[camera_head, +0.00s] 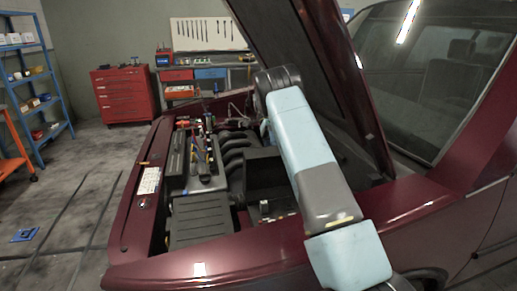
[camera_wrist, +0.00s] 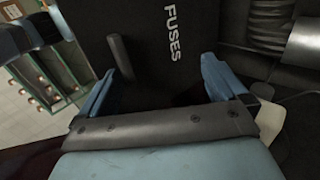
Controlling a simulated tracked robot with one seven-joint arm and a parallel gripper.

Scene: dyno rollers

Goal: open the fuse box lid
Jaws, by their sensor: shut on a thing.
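The fuse box lid (camera_wrist: 145,22) is a black panel with white "FUSES" lettering, at the top middle of the wrist view. A short grey bar stands on it left of the lettering. My gripper (camera_wrist: 160,70) has its two blue fingers on either side of the lid's dark near part and is shut on it. The exact contact is in shadow. In the head view my arm covers my gripper. A black boxy part (camera_head: 262,166) shows left of my arm there; I cannot tell whether it is the lid.
The dark red car's raised hood (camera_head: 300,70) stands behind and right of my arm. The engine bay holds a battery-like block (camera_head: 200,217) and several hoses. A red tool cabinet (camera_head: 123,94) and blue shelves (camera_head: 35,85) stand further back. Floor at left is mostly clear.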

